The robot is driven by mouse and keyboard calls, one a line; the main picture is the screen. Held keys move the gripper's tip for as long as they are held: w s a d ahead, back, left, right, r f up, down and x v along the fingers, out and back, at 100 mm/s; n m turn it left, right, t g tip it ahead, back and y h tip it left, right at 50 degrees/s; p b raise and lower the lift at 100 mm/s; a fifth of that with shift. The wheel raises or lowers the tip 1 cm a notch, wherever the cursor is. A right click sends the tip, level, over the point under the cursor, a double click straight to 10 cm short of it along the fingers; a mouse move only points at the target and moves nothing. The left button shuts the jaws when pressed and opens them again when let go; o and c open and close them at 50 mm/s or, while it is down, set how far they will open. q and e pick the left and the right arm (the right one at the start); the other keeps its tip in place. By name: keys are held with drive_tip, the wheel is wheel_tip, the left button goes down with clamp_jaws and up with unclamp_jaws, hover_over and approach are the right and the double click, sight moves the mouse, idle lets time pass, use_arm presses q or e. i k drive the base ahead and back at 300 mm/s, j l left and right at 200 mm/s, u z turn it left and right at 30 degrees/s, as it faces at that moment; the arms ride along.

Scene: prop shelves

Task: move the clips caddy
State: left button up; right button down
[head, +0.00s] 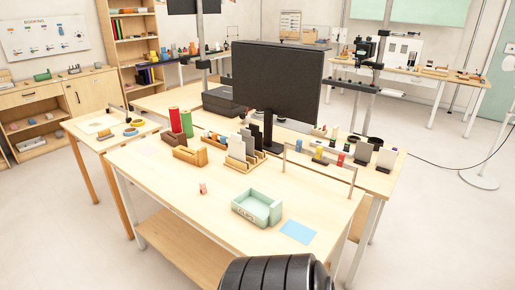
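The clips caddy (246,213) is a mint-green open tray with dark lettering on its front wall. It sits flat on the front wooden table, right of the middle, and its recess looks empty. A flat light-blue rectangle (298,232) lies on the table to the right of the caddy and slightly nearer, apart from it. Neither of my grippers shows. A black ribbed part at the bottom edge seems to be mine, and no fingers show on it.
A small pinkish-red item (203,188) stands left of the caddy. Behind are a wooden rack with white cards (240,152), an orange-brown box (190,155), red and green cylinders, and a black monitor (277,78). The table's front left is clear.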

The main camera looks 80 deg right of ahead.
sight(262, 210)
drive_tip(key=i+l+z, duration=0.15)
drive_tip(key=i+z, duration=0.2)
drive_tip(key=z, duration=0.15)
drive_tip(key=i+z, duration=0.45)
drive_tip(key=i+j+z, duration=0.15)
drive_tip(key=i+z, duration=0.15)
drive_tip(key=z, duration=0.2)
drive_tip(key=i+j+z, duration=0.3)
drive_tip(key=z, duration=0.15)
